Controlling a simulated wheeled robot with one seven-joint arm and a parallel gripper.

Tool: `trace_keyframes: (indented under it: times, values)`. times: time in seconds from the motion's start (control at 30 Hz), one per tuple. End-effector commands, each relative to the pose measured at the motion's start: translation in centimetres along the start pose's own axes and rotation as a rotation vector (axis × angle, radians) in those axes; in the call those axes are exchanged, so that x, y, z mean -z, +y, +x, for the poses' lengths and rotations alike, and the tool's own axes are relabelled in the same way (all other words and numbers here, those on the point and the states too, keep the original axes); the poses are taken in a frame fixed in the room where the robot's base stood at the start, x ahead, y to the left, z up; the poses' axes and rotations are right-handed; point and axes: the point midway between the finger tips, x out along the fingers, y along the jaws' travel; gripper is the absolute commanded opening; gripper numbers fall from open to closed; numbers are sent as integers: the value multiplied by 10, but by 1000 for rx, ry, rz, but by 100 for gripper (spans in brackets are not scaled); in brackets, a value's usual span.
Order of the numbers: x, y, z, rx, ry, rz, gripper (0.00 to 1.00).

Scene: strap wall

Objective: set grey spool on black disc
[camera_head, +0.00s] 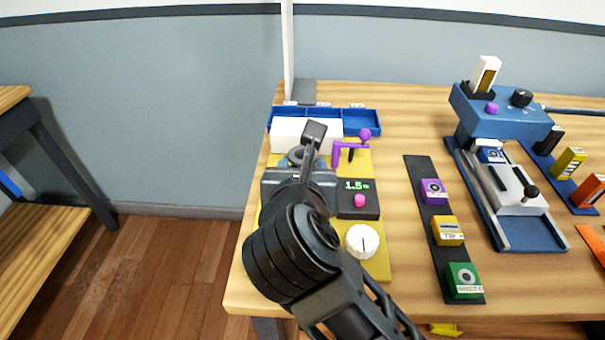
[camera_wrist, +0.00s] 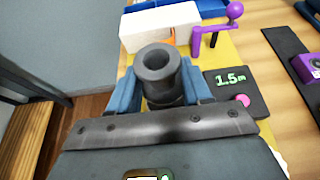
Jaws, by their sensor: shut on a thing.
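The grey spool (camera_wrist: 158,68) is a hollow cylinder, held between the two blue fingers of my gripper (camera_wrist: 160,88) in the wrist view. Its open round end faces the camera. In the head view the spool (camera_head: 296,155) shows as a small grey ring just beyond my gripper, over the yellow plate (camera_head: 376,262). The black disc cannot be made out in either view; my gripper and the spool cover that part of the plate. I cannot tell whether the spool touches anything below it.
A white block (camera_head: 305,133) and a blue tray (camera_head: 362,121) stand behind the spool. A purple crank (camera_head: 350,146) stands close on the right. A black display box (camera_head: 357,198) reads 1.5, with a pink button. A white dial (camera_head: 362,241) sits nearer.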

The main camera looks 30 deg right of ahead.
Motion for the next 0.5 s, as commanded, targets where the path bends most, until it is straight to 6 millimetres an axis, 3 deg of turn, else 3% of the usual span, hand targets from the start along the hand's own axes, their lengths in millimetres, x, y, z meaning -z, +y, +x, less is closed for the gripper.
trace_keyframes:
  times: [0.13, 0.5]
  values:
    - [13, 0, 5, -1, 1, 0, 19]
    - [16, 0, 7, 0, 0, 1, 19]
